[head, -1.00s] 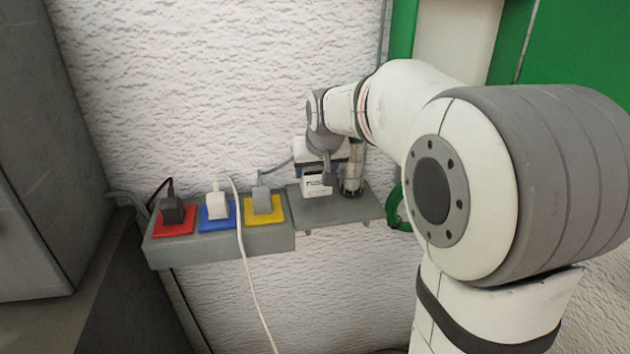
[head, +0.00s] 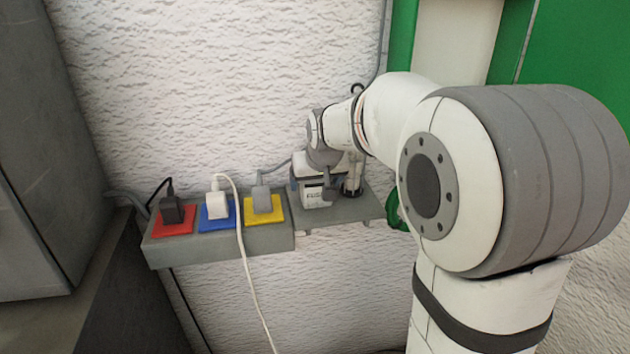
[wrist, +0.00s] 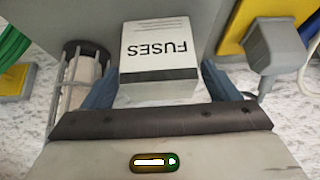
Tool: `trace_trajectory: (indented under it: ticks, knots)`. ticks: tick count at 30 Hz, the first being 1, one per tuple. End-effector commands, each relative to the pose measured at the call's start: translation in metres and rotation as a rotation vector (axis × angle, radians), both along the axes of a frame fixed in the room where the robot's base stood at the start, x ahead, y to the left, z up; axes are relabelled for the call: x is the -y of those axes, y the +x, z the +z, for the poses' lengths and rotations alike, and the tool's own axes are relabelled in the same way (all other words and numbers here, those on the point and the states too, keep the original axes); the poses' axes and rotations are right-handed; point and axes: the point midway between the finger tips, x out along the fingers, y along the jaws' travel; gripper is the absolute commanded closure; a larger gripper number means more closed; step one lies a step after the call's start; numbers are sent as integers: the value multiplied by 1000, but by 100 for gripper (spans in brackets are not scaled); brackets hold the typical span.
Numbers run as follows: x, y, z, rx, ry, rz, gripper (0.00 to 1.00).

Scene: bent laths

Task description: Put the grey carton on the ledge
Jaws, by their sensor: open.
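The grey carton (wrist: 159,50), with a pale label reading FUSES, sits on the grey ledge (head: 352,212) at the right end of the socket strip. In the head view the carton (head: 315,193) stands below my wrist, partly covered by it. My gripper (wrist: 158,64) is open around the carton, with a finger on each side and a narrow gap showing beside the box. The carton's underside is hidden, so its contact with the ledge is not directly visible.
A caged lamp (wrist: 82,82) stands close by the carton on the ledge. A grey plug (head: 262,197) in the yellow socket (head: 265,210) is on the other side. White and black plugs with cables sit further left. A green coil (head: 396,212) hangs right of the ledge.

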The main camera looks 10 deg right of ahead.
Motion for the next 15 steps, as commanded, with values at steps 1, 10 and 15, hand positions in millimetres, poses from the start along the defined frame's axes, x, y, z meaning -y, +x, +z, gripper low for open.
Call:
trace_trajectory:
  ticks: [1,10,15]
  knots:
    - [0,0,0,0,0,0,19]
    - [-1,-14,27,5,0,1,19]
    - [-1,-35,59,5,0,1,19]
